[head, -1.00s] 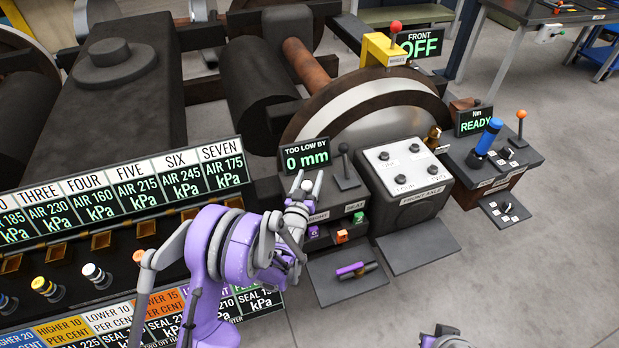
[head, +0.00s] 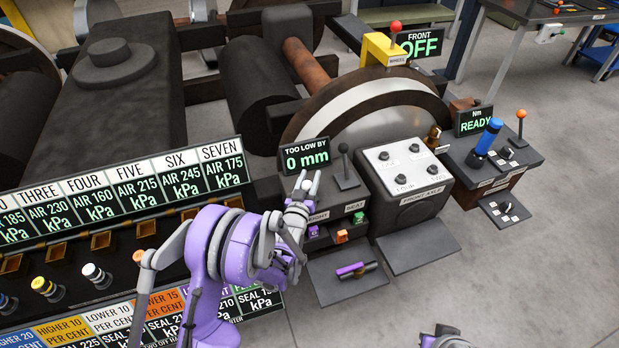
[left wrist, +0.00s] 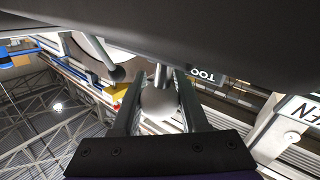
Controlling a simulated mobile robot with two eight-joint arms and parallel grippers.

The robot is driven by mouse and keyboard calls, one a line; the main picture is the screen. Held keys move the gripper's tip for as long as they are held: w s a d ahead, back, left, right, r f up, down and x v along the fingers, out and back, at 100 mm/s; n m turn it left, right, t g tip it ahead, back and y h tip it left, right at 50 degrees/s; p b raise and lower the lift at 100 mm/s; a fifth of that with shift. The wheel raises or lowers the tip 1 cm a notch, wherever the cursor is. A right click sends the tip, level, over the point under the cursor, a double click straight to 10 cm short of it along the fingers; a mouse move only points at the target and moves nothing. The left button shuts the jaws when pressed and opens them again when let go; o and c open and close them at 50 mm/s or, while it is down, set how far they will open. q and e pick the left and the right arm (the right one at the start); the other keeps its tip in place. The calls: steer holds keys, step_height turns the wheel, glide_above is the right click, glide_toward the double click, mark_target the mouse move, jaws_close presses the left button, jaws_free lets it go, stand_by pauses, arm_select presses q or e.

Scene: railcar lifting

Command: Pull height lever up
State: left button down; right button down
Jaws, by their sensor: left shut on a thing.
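The height lever has a white ball knob (head: 307,185), seen in the head view at the front of the small console under the display reading TOO LOW BY 0 mm (head: 305,157). My left gripper (head: 301,189) is shut on this knob. In the left wrist view the white knob (left wrist: 158,104) sits between the two fingers, with its grey stem running away from it. The arm and fingers hide most of the lever's base and part of the HEIGHT label (head: 318,216). Only a small part of my right arm shows at the bottom edge; its gripper cannot be made out.
A black-knobbed lever (head: 344,160) stands close on the right, above the SEAT label (head: 355,206). A FRONT AXLE box (head: 420,196) stands further right. A purple and black tool (head: 355,269) lies on the lower shelf (head: 335,288). Open floor lies at the right.

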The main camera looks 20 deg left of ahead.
stand_by(0.6)
arm_select(q)
step_height(320, 180, up, 4)
steer(key=shift+r+p, duration=0.2)
steer(key=shift+p, duration=0.7)
steer(key=shift+c, duration=2.2)
jaws_free()
steer(key=s+b, duration=0.1)
steer(key=s, duration=0.9)
steer(key=shift+s, duration=0.4)
